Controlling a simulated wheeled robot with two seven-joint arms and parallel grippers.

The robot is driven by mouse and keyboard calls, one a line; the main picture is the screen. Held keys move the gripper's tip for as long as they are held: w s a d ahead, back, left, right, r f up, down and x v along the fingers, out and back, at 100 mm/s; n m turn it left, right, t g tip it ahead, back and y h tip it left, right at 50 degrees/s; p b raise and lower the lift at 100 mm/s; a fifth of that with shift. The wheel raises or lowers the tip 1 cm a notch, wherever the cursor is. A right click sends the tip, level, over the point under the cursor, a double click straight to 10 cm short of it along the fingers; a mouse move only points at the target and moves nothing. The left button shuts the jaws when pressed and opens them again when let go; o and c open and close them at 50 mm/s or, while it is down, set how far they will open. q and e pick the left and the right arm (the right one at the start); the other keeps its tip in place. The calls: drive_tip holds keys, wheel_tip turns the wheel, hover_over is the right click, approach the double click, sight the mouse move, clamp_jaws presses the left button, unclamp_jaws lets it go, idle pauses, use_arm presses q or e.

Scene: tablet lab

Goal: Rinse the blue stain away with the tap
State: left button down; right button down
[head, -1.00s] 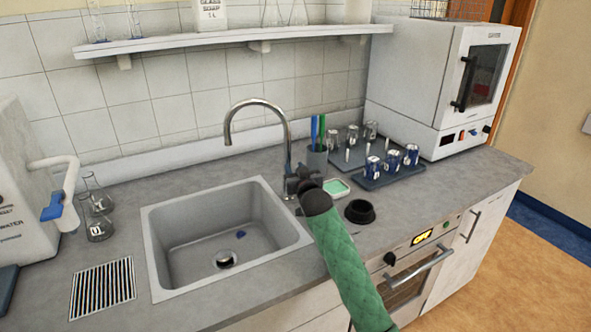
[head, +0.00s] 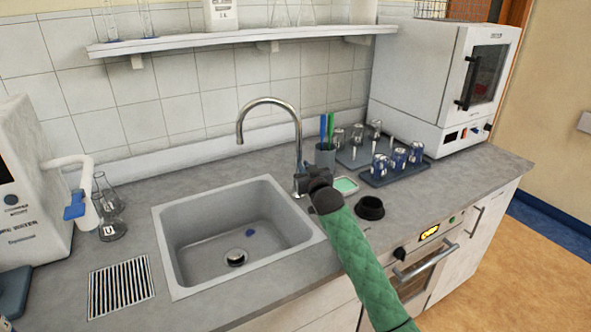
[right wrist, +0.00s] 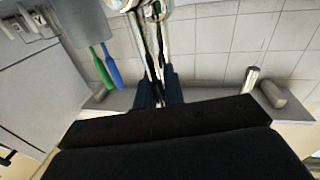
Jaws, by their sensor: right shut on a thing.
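The blue stain (head: 250,233) is a small dark blue patch on the floor of the grey sink (head: 190,236), just behind the drain (head: 236,258). The chrome tap (head: 297,130) stands behind the sink's right side, its curved spout over the basin. No water stream shows below the spout. My right gripper (head: 302,183) is at the tap's base, shut on its handle. The handle is mostly hidden by the gripper. In the right wrist view the dark fingers (right wrist: 160,88) close around thin chrome parts of the tap. My left gripper is not in view.
Right of the tap are a pen cup (head: 325,155), a green sponge dish (head: 345,185), a black round holder (head: 370,208) and a tray (head: 380,180) with blue-labelled beakers. Flasks (head: 110,210) stand left of the sink. A shelf (head: 200,43) runs above.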

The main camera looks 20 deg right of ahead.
drive_tip(key=shift+s+a+n, duration=0.1)
drive_tip(key=shift+a+n, duration=0.2)
drive_tip(key=shift+a, duration=0.15)
drive_tip(key=shift+d, duration=0.25)
drive_tip(key=c, duration=1.5)
unclamp_jaws()
drive_tip(key=shift+a, duration=0.15)
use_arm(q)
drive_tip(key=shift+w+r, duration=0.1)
use_arm(e)
drive_tip(key=shift+f, duration=0.1)
